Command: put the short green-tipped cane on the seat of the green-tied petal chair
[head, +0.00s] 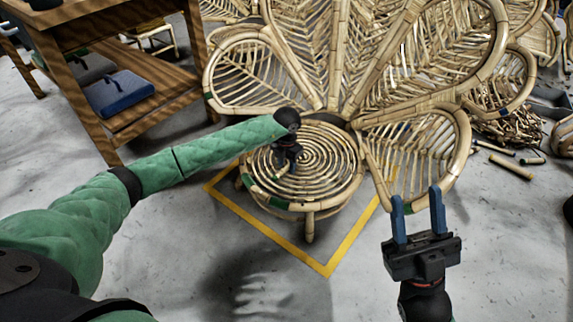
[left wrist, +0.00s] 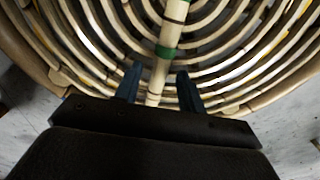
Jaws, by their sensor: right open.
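The petal chair has a round spiral rattan seat (head: 322,160) and fan-shaped petals, with green ties at some joints and on the seat rim. My left gripper (head: 288,164) is over the left part of the seat. In the left wrist view its two fingers (left wrist: 158,88) stand apart. A pale cane (left wrist: 173,22) with a green band runs between and past them, over the seat rings, with a gap to each finger. It seems to lie on the seat; exact contact is unclear. In the head view my gripper largely hides it. My right gripper (head: 418,212) is open and empty, right of the seat.
A yellow floor line (head: 328,268) borders the chair. Cane pieces (head: 512,167) lie on the floor at right. The front floor is mostly clear.

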